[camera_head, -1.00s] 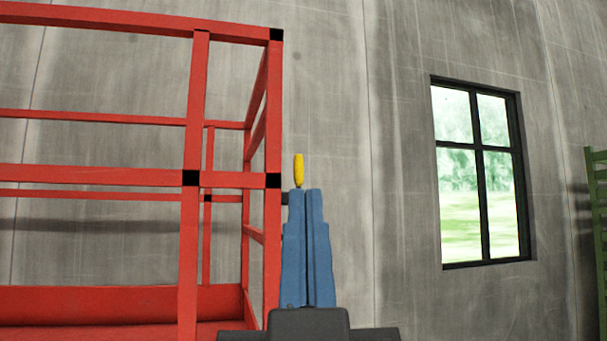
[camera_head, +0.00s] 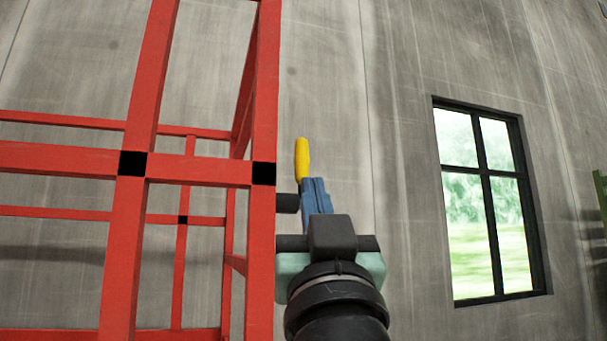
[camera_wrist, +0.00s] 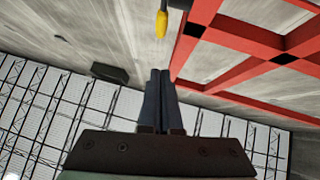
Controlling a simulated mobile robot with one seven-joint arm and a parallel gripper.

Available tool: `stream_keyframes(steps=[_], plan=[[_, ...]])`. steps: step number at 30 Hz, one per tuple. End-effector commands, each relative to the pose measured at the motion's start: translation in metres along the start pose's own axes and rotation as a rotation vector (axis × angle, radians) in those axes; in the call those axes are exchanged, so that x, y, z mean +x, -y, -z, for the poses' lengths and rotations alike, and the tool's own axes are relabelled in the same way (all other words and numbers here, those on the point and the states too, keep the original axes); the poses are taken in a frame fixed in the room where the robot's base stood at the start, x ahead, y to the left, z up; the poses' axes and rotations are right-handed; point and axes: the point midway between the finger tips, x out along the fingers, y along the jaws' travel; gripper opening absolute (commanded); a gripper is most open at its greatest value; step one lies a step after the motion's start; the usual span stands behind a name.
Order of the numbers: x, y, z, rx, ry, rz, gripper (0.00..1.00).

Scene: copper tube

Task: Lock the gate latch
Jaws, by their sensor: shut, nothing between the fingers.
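The gate latch shows as a yellow handle (camera_head: 302,160) standing upright, with a short black part (camera_head: 287,203) beside the red post below it. In the wrist view the yellow handle (camera_wrist: 161,24) hangs from the top edge, left of the red frame. My gripper (camera_head: 317,181) has blue fingers pressed together, with nothing between them. In the head view its tips are just below and slightly right of the handle. In the wrist view the fingertips (camera_wrist: 160,72) point toward the handle, with a visible gap between them. The rest of the latch mount is hard to make out.
The red gate frame (camera_head: 200,172), with black joint bands, stands directly left of my gripper. Behind is a grey concrete wall with a black-framed window (camera_head: 487,200) at right. A green rack (camera_head: 602,200) touches the right edge. Space right of my gripper is clear.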

Motion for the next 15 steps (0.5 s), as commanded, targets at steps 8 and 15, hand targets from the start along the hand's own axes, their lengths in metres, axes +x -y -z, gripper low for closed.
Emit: stream_keyframes(steps=[8, 15], plan=[[0.000, 0.000, 0.000, 0.000, 0.001, 0.000, 0.00], [0.020, 0.000, 0.002, 0.000, 0.001, 0.000, 0.00]])
